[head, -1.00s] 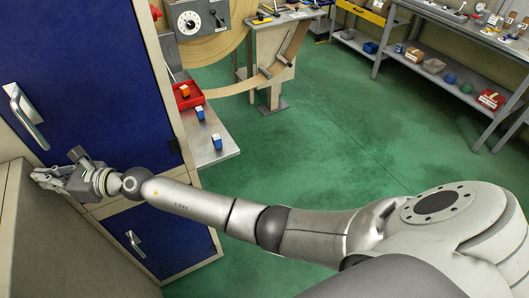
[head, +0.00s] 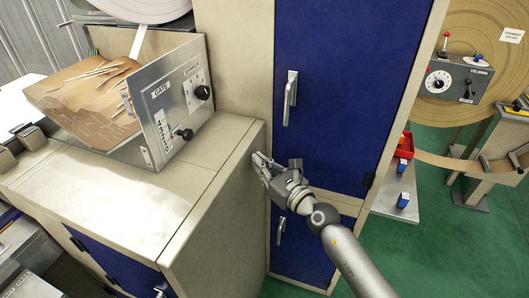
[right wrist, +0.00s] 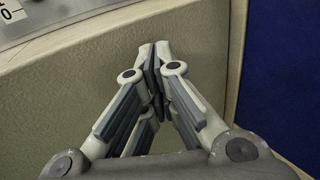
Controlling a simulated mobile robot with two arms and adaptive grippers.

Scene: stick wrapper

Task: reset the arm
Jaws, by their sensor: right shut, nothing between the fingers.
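My right gripper (head: 258,160) is shut and empty. In the head view it is beside the right edge of the beige cabinet top (head: 215,165), in front of the tall blue-doored cabinet (head: 335,95). In the right wrist view the closed fingertips (right wrist: 157,48) point at a beige panel (right wrist: 195,50), with the blue door (right wrist: 285,75) to the right. I cannot tell whether the fingertips touch the panel. My right arm (head: 355,258) reaches in from the lower right. My left gripper is not in view.
A metal hopper (head: 172,115) with a gate panel and knobs holds thin sticks on the beige cabinet top. A door handle (head: 289,98) sticks out near the gripper. A red bin (head: 405,146) and blue-and-white boxes are at the right. Green floor (head: 440,235) is clear at the lower right.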

